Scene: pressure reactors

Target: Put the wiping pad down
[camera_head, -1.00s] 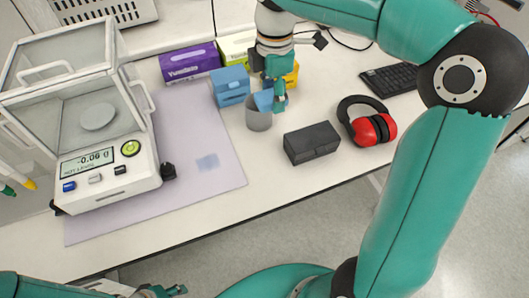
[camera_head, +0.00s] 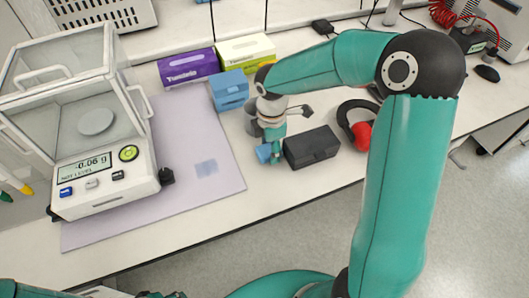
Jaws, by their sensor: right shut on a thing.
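The blue wiping pad (camera_head: 263,153) is in my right gripper (camera_head: 271,156), which is shut on it. The gripper points down over the white table, just left of the black case (camera_head: 312,148) and in front of the grey cup (camera_head: 250,124). I cannot tell whether the pad touches the table. My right wrist hides part of the cup. Only a sliver of my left gripper (camera_head: 160,295) shows at the bottom edge, and its jaws cannot be made out.
A balance (camera_head: 100,190) stands on a pale purple mat (camera_head: 205,195) with a bluish patch on it. A blue box (camera_head: 230,92), a purple box (camera_head: 188,67) and a yellow-green box (camera_head: 246,48) stand behind. Red earmuffs (camera_head: 359,133) lie right. Bare table lies in front of the pad.

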